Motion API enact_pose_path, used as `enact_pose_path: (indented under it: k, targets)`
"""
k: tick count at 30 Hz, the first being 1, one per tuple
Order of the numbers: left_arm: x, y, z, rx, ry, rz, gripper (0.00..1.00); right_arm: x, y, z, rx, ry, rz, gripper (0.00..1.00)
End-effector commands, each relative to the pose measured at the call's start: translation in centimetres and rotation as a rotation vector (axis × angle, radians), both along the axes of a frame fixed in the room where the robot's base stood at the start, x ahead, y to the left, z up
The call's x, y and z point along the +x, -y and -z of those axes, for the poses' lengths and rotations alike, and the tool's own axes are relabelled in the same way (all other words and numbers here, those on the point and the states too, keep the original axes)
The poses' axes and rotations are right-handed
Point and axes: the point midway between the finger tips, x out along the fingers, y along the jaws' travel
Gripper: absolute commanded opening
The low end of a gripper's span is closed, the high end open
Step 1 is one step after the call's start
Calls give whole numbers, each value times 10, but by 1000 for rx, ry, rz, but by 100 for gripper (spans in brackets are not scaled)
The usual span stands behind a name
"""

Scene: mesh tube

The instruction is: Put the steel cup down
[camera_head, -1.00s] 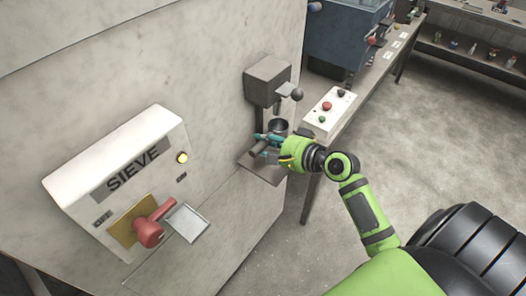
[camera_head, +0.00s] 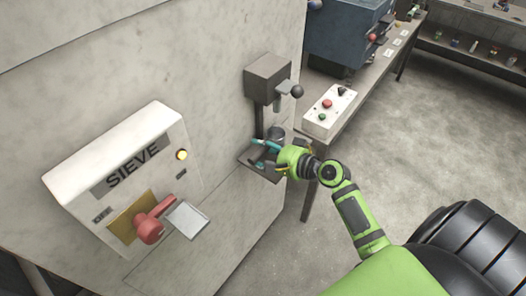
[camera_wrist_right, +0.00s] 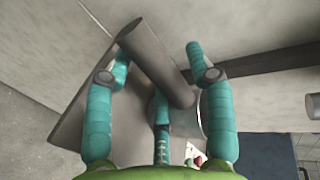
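The steel cup (camera_head: 277,133) is a dark grey vessel at the small metal shelf (camera_head: 250,160) under the wall-mounted press. Its thick grey handle (camera_wrist_right: 155,60) shows in the right wrist view, with a shiny part of the cup (camera_wrist_right: 204,112) at the handle's near end. My right gripper (camera_head: 260,148) is at the shelf, beside the cup. In the wrist view its teal fingers (camera_wrist_right: 158,62) are spread on both sides of the handle with gaps, and a third finger is below it. The cup's base is hidden, so its contact with the shelf is unclear. My left gripper is not in view.
The press (camera_head: 267,80) with a dark ball knob hangs above the cup. A control box (camera_head: 330,108) with red and green buttons stands on a table to the right. The white sieve machine (camera_head: 120,175), with a red part and metal tray, is at left.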

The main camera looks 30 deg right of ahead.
Motion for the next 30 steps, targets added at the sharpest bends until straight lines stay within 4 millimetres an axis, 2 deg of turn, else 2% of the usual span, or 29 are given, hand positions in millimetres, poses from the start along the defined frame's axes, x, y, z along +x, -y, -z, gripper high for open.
enact_pose_path:
  k: [10, 14, 24, 30]
  targets:
    - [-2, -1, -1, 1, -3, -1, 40, -5, 2, -4, -1, -1, 1, 56]
    - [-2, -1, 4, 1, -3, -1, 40, -24, 10, -9, -4, -1, 1, 56]
    - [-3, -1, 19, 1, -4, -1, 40, -85, 36, -30, -3, -1, -1, 56]
    - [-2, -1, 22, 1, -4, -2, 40, -103, 43, -38, 0, -1, 0, 56]
